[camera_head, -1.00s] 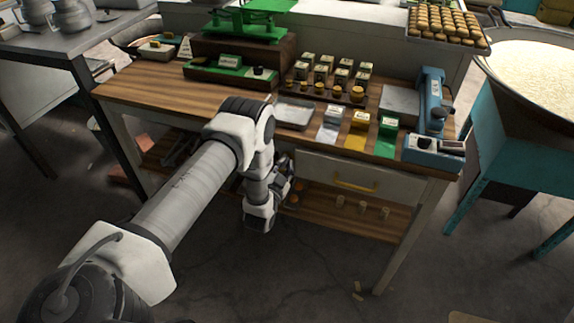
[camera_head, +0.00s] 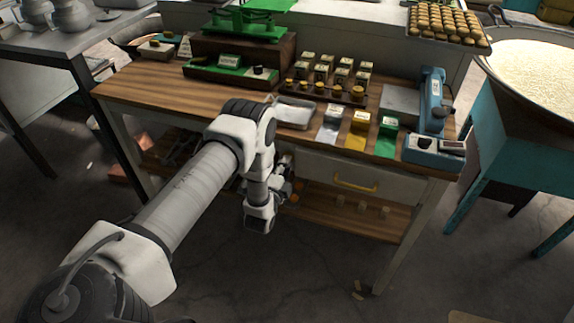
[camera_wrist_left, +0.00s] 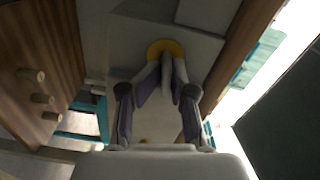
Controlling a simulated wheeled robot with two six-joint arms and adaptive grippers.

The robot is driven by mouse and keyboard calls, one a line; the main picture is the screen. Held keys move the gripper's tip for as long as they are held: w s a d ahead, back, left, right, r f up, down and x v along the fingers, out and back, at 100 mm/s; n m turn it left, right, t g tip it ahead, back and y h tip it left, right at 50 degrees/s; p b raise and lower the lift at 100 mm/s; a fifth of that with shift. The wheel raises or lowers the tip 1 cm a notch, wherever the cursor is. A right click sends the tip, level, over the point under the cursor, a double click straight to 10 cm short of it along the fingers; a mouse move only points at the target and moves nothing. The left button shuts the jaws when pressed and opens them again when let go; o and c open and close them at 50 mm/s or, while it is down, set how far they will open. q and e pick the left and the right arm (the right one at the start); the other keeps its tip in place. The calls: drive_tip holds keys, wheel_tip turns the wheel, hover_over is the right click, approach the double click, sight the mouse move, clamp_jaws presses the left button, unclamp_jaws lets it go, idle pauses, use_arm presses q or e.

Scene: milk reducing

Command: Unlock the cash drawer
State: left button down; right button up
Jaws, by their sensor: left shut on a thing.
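The cash drawer (camera_head: 318,172) is a pale front with a yellow handle (camera_head: 355,186), under the right part of the wooden counter. It looks closed. My left gripper (camera_head: 284,188) is low at the drawer's left end, partly hidden by my own wrist. In the left wrist view, the left gripper (camera_wrist_left: 168,62) points at the pale drawer front (camera_wrist_left: 135,40). Its fingers are shut on a thin grey piece (camera_wrist_left: 167,78), possibly a key. A round yellow plate (camera_wrist_left: 158,45), probably the lock, sits right at the fingertips. Whether the piece is inside it is hidden. My right gripper is out of view.
The wooden counter (camera_head: 150,92) overhangs the drawer, with a metal tray (camera_head: 296,116), small boxes and a blue device (camera_head: 432,105) on it. A lower shelf (camera_head: 335,220) holds small cylinders. A table leg (camera_head: 412,235) stands right. The floor in front is clear.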

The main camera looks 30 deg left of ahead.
use_arm(q)
drive_tip(key=shift+w+a+r+m, duration=0.2)
drive_tip(key=shift+r+m, duration=0.1)
drive_tip(key=shift+m, duration=0.2)
drive_tip(key=shift+w+a+r+m, duration=0.15)
drive_tip(key=shift+r+m, duration=0.15)
drive_tip(key=shift+m, duration=0.2)
drive_tip(key=c, duration=1.6)
unclamp_jaws()
drive_tip(key=shift+o, duration=0.2)
drive_tip(key=shift+f, duration=0.1)
drive_tip(key=v, duration=1.2)
drive_tip(key=shift+d+f, duration=0.15)
drive_tip(key=shift+f, duration=0.3)
